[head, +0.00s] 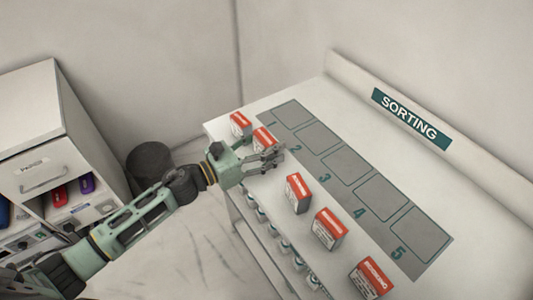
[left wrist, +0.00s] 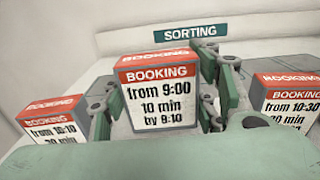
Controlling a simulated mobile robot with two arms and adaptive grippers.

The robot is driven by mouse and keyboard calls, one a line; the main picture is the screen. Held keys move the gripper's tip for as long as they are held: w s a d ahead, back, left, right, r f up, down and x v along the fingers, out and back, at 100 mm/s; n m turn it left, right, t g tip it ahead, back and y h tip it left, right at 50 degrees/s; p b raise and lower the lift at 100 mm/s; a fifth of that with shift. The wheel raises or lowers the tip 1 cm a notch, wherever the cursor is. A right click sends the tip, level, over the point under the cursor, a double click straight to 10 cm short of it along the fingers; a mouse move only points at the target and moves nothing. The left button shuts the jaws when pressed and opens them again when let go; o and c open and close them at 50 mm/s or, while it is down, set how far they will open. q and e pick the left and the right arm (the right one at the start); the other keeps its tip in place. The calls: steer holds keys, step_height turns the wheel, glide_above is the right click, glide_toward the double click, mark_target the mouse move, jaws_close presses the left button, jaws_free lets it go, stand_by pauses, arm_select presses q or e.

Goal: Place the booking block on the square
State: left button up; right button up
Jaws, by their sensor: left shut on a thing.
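My left gripper (head: 265,153) is at the front edge of the sorting table (head: 222,133), shut on a white booking block with a red top (head: 263,137). In the left wrist view, this booking block (left wrist: 160,100) stands upright between the green fingers and reads "from 9:00, 10 min, by 9:10". Its underside is hidden, so I cannot tell whether it touches the table. Grey numbered squares run along the table behind the blocks: square 1 (head: 292,113), square 2 (head: 318,137), square 3 (head: 346,167), square 4 (head: 379,199) and square 5 (head: 419,235). All look empty. My right gripper is not in view.
Other booking blocks stand in the front row: one at the far left (head: 240,124), one right of my gripper (head: 298,193), then two more (head: 328,230) (head: 371,279). A "SORTING" sign (head: 411,118) is on the raised back ledge. A dark bin (head: 150,166) and a cabinet (head: 35,170) stand left.

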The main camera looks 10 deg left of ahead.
arm_select(q)
steer(key=shift+f, duration=1.75)
steer(key=shift+f+b, duration=0.3)
steer(key=o, duration=1.2)
steer(key=shift+r, duration=0.1)
